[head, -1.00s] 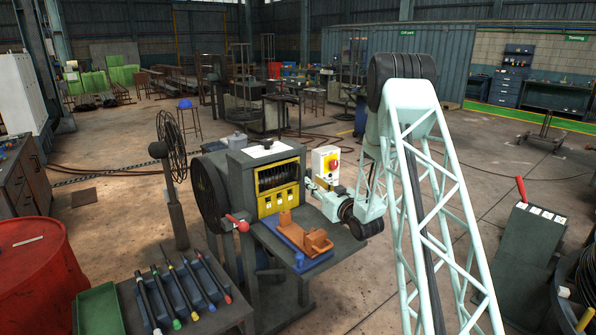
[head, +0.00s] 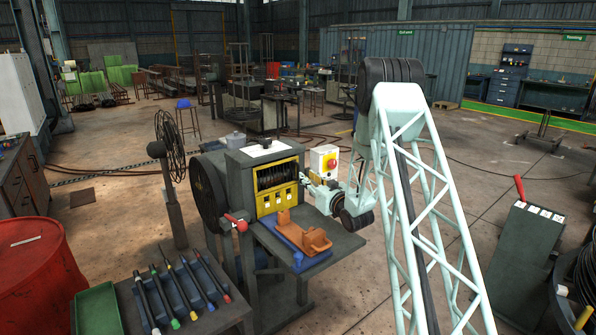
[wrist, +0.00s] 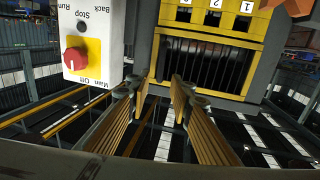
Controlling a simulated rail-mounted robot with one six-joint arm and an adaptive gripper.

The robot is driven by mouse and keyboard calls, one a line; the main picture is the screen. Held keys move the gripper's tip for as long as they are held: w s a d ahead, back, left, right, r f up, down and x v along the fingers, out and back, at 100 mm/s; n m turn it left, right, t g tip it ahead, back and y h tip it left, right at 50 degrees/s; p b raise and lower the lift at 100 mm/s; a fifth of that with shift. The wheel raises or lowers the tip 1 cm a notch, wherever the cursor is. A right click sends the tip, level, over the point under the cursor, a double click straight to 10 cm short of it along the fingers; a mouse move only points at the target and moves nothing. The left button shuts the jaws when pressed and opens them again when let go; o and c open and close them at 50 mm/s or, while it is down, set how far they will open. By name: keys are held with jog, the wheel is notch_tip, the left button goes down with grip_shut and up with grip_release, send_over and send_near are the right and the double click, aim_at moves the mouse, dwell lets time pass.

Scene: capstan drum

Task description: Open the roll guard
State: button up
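The machine's roll guard (head: 278,176) is a yellow frame around a row of dark rolls, with a yellow numbered panel below it. In the wrist view the scene is upside down, and the yellow guard frame (wrist: 205,45) shows with the dark bars or rolls behind it. My gripper (wrist: 163,82) has its two ribbed fingers apart with nothing between them. The fingertips point at the guard's edge, in front of it; I cannot tell whether they touch. In the head view my gripper (head: 306,180) is small, just right of the guard, partly hidden by my wrist.
A control box (head: 324,160) with a red knob stands close beside my gripper; it also shows in the wrist view (wrist: 91,40). An orange block (head: 303,232) sits on a blue base on the machine's shelf. A red-knobbed lever (head: 238,223) is at left.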

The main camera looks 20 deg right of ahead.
aim_at(298, 167)
jog(key=shift+w+a+b, duration=0.1)
jog(key=shift+w+b, duration=0.25)
jog(key=shift+w, duration=4.4)
jog(key=shift+c, duration=0.5)
grip_shut()
